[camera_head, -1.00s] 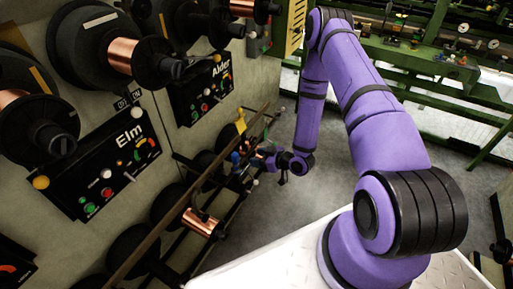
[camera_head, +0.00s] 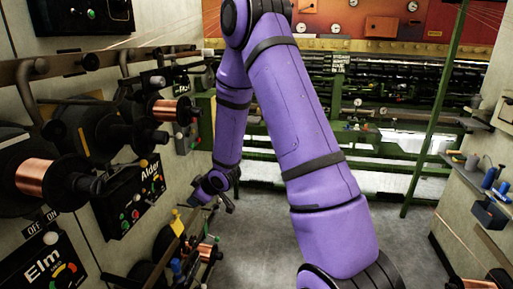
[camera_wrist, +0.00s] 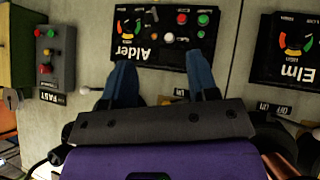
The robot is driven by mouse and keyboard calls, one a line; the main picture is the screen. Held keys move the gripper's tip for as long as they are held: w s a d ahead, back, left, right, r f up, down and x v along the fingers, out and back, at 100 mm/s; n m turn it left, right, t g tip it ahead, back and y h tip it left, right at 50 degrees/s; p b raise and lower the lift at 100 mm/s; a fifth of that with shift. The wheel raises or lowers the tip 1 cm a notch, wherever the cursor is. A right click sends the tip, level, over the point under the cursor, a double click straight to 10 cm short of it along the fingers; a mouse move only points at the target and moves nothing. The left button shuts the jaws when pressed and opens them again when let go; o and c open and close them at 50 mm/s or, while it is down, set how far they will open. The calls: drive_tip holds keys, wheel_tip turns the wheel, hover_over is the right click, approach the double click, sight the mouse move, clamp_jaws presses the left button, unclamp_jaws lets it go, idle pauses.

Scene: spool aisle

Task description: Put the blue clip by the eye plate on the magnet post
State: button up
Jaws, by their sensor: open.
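My gripper (camera_wrist: 160,64) is open in the wrist view, its two blue fingers spread apart with nothing visible between them. The fingers overlap the lower part of the black Alder panel (camera_wrist: 137,50) on the wall in that picture. In the head view, the end of my arm (camera_head: 212,187) is beside the left wall, near the Alder panel (camera_head: 130,205). A small blue item (camera_head: 177,267) is low at the left among the spools, below my arm's end; it may be the blue clip, but it is too small to tell. I cannot make out the eye plate or magnet post.
Copper spools (camera_head: 38,176) jut from the left wall. A yellow piece (camera_head: 178,223) stands above the lower spools. A right-hand shelf holds blue items (camera_head: 489,178) and a dark box (camera_head: 489,213). Grey floor (camera_head: 275,240) is open between. Green machinery (camera_head: 365,115) crosses the back.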

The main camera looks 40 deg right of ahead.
drive_tip(key=s+r+m+h, duration=0.1)
drive_tip(key=s+r, duration=0.3)
drive_tip(key=r, duration=0.3)
drive_tip(key=s+r+m+g+h, duration=0.1)
drive_tip(key=s+r+m, duration=0.1)
drive_tip(key=s+r, duration=0.35)
drive_tip(key=s+r+m+h, duration=0.1)
drive_tip(key=s+r+h, duration=0.1)
drive_tip(key=r, duration=0.7)
drive_tip(key=s+a+r+m+g, duration=0.1)
drive_tip(key=s+r, duration=0.2)
drive_tip(key=s, duration=0.4)
drive_tip(key=s+a+r+m+y, duration=0.1)
drive_tip(key=s+a+r, duration=0.1)
drive_tip(key=s, duration=0.6)
drive_tip(key=s+a+r+m+g, duration=0.1)
drive_tip(key=s+r, duration=0.3)
drive_tip(key=s, duration=0.4)
drive_tip(key=shift+a+r+g+y, duration=0.15)
drive_tip(key=shift+a+g+y, duration=0.15)
drive_tip(key=shift+a, duration=0.15)
drive_tip(key=shift+c, duration=0.2)
